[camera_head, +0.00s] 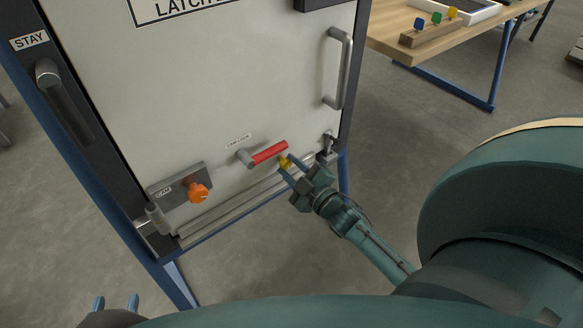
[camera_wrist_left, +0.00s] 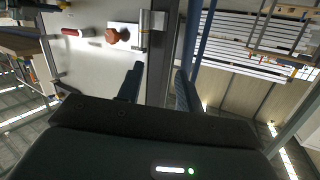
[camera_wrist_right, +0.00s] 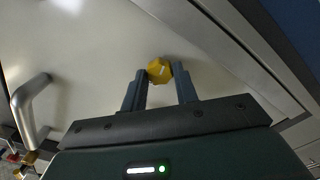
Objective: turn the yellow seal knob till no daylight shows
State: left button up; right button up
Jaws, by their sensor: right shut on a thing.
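The yellow seal knob (camera_head: 284,160) is low on the pale door panel (camera_head: 240,90), just right of the red cam-lock lever. My right gripper (camera_head: 287,166) is shut on the knob, with its fingers partly covering it in the head view. In the right wrist view the knob (camera_wrist_right: 160,71) shows between the two fingertips, with a pale mark on its face. My left gripper (camera_head: 116,302) is open and empty at the bottom left, away from the door. I cannot tell whether daylight shows at the door's lower edge.
The red lever (camera_head: 269,152) and an orange knob (camera_head: 197,192) on a grey plate sit left of the yellow knob. A grey pull handle (camera_head: 338,68) is above right. The blue frame (camera_head: 90,170) borders the door. A wooden table (camera_head: 430,55) stands behind right.

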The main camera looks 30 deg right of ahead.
jog(key=shift+r+m+p, duration=0.2)
jog(key=shift+m+p, duration=0.2)
jog(key=shift+p, duration=0.1)
jog(key=shift+m+p, duration=0.45)
jog(key=shift+m, duration=0.05)
jog(key=shift+m+p, duration=0.35)
jog(key=shift+m, duration=0.15)
jog(key=shift+f+m, duration=0.2)
jog(key=shift+m, duration=0.1)
pick_arm(q)
jog(key=shift+s+a+r+n+g+y, duration=0.1)
jog(key=shift+s+a+n+g+y, duration=0.15)
jog(key=shift+g, duration=0.25)
jog(key=shift+s+a+r+n+g+y, duration=0.15)
jog(key=shift+s+g, duration=0.15)
jog(key=shift+g, duration=0.2)
jog(key=shift+f, duration=0.1)
pick_arm(e)
jog(key=o, duration=1)
jog(key=shift+c, duration=0.2)
pick_arm(q)
jog(key=shift+d, duration=0.1)
pick_arm(e)
jog(key=shift+s, duration=0.1)
